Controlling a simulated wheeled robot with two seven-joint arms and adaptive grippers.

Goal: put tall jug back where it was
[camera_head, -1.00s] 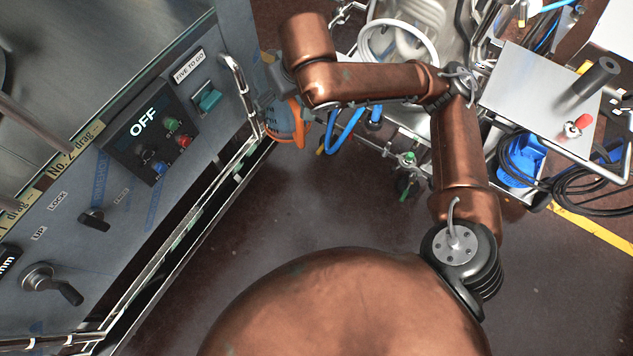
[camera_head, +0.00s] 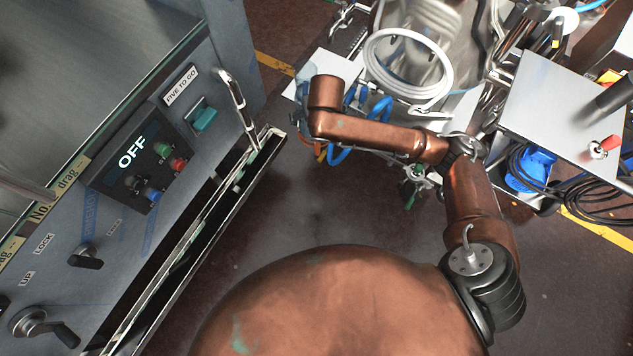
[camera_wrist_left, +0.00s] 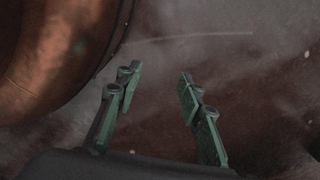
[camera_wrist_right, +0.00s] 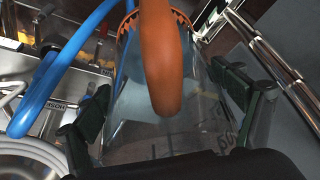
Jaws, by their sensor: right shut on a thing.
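The tall jug (camera_wrist_right: 135,125) is clear with an orange handle (camera_wrist_right: 160,60) and an orange rim, seen close up in the right wrist view. My right gripper (camera_wrist_right: 165,100) has a finger on either side of the jug's clear body and is shut on it. In the head view the jug (camera_head: 303,98) shows only in part beyond my right wrist, which hides most of it and the gripper. My left gripper (camera_wrist_left: 158,80) is open and empty above the dark floor in the left wrist view; it is out of the head view.
A grey machine (camera_head: 190,130) with an OFF display fills the left, with a rail along its edge. A steel cart with a coiled white hose (camera_head: 408,62) and blue tubing stands at the back. A metal-topped cart (camera_head: 555,110) stands at right. Floor between is clear.

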